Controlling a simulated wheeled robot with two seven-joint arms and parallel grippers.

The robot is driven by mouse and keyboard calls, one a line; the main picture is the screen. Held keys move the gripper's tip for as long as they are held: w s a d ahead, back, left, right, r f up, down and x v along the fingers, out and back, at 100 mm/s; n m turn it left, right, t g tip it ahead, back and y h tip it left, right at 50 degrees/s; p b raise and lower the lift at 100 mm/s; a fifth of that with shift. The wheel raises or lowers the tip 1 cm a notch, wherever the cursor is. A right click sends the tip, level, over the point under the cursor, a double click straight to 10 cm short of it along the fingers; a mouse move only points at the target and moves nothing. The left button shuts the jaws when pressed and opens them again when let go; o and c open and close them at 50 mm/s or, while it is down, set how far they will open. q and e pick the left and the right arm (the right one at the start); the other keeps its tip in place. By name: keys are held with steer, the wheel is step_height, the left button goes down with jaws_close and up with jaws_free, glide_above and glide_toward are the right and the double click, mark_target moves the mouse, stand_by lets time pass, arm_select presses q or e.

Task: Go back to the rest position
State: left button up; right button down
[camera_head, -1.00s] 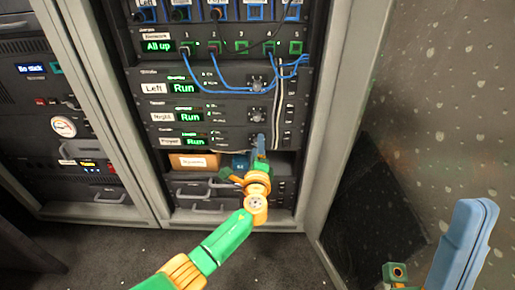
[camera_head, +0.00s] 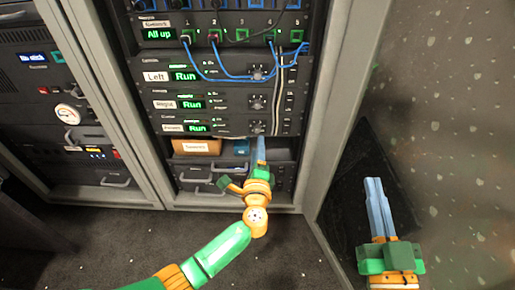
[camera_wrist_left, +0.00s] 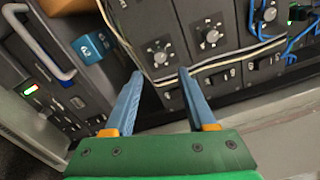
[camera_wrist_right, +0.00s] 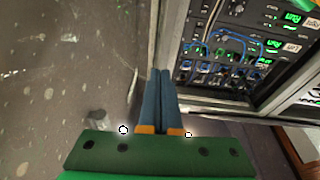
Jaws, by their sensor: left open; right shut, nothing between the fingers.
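My left gripper (camera_head: 260,150) reaches in from the lower left to the front of the rack, just below the lowest Run unit (camera_head: 197,128). In the left wrist view its two blue fingers (camera_wrist_left: 158,88) are apart with nothing between them, facing a panel with round knobs (camera_wrist_left: 160,57). My right gripper (camera_head: 376,182) is at the right, in front of the dark panel, pointing up. In the right wrist view its blue fingers (camera_wrist_right: 160,75) are together and empty, away from the rack.
The rack's units marked Left, Right and Power each show Run. Blue cables (camera_head: 222,75) hang from the All up unit (camera_head: 158,34). A brown box (camera_head: 196,146) and a blue block (camera_head: 241,147) sit on the shelf below. Free floor (camera_head: 90,240) lies in front.

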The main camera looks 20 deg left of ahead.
steer(key=shift+w+f+g, duration=0.1)
steer(key=shift+f+g, duration=0.2)
steer(key=shift+f, duration=0.2)
